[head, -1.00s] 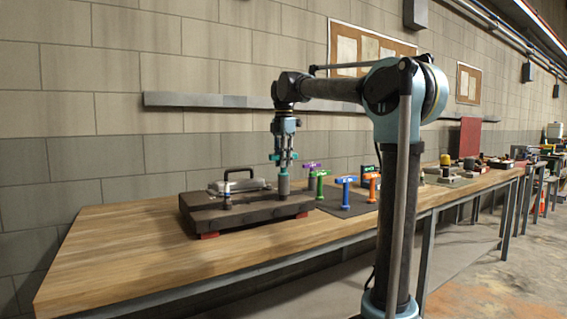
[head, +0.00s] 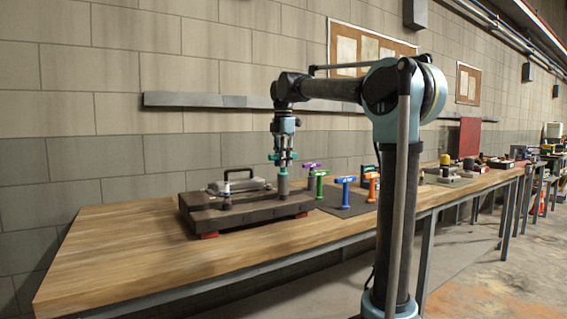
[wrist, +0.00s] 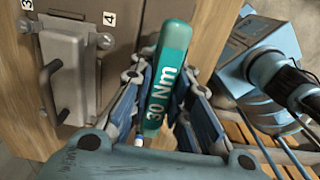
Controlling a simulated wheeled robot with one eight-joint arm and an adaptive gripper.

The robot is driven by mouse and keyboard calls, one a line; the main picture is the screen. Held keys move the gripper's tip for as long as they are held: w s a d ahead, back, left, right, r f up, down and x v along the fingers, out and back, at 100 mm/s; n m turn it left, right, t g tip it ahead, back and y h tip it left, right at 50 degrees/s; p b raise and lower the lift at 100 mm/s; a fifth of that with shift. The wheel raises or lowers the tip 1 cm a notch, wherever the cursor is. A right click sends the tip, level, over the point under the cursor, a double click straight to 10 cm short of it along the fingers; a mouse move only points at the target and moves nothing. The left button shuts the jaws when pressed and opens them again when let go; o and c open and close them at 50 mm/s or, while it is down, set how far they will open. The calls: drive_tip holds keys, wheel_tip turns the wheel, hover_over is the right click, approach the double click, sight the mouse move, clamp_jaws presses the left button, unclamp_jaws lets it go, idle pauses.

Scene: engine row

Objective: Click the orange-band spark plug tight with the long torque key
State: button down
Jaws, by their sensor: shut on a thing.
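My gripper (head: 282,156) is shut on a teal torque key marked "30 Nm" (wrist: 168,85), seen close up in the wrist view. In the head view the key stands upright, and its grey shaft (head: 283,186) reaches down to the right part of the dark engine block (head: 245,213). Whatever is under the key's lower end is hidden. One spark plug (head: 226,187) with a white top and a dark band stands upright in the left part of the block. I see no orange band on any plug.
The left front of the wooden bench (head: 120,255) is clear.

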idle(0.3)
drive_tip(key=m, duration=0.4)
drive_tip(key=shift+m, duration=0.3)
drive_tip(key=shift+r, duration=5.75)
